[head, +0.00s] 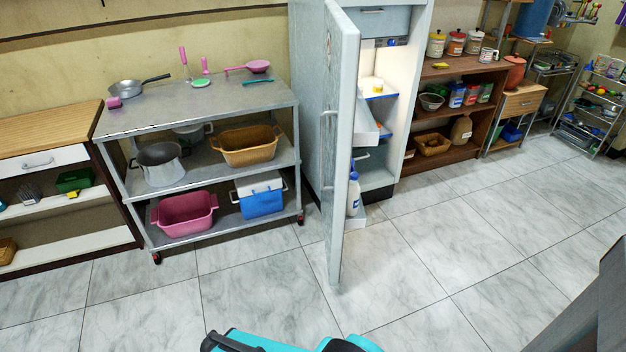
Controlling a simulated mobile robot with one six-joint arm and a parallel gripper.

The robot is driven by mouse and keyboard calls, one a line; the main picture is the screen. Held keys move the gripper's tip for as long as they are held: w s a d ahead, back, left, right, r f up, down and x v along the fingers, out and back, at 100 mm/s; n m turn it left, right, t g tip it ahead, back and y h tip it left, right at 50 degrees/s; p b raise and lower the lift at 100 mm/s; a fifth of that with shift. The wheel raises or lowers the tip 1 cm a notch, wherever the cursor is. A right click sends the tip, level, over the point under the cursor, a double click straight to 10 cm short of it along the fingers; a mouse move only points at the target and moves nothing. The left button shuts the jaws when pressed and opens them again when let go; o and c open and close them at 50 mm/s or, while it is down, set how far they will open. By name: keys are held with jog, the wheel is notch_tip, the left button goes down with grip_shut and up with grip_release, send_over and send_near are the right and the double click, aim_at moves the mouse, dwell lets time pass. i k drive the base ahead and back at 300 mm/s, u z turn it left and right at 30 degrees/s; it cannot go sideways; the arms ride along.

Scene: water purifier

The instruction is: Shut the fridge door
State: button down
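The fridge (307,110) stands against the back wall, right of the metal shelf cart. Its pale blue door (340,150) stands wide open and sticks out toward me, seen nearly edge-on. A handle (329,112) shows on the door's left, outer side. The lit inside of the fridge shows to the right of the door, with blue-edged shelves and a yellow item (378,86). A white and blue bottle (353,193) sits low on the door's inner side. My gripper is not in view; only teal and black parts of my body show at the bottom edge.
The metal cart (130,122) with pans and tubs stands left of the fridge. A brown shelf (460,70) with jars stands right of it. Tiled floor (440,240) is clear in front and to the right. A dark grey shape fills the lower right corner.

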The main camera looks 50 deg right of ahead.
aim_at(347, 123)
jog(key=i, duration=0.9)
jog(key=u, duration=0.05)
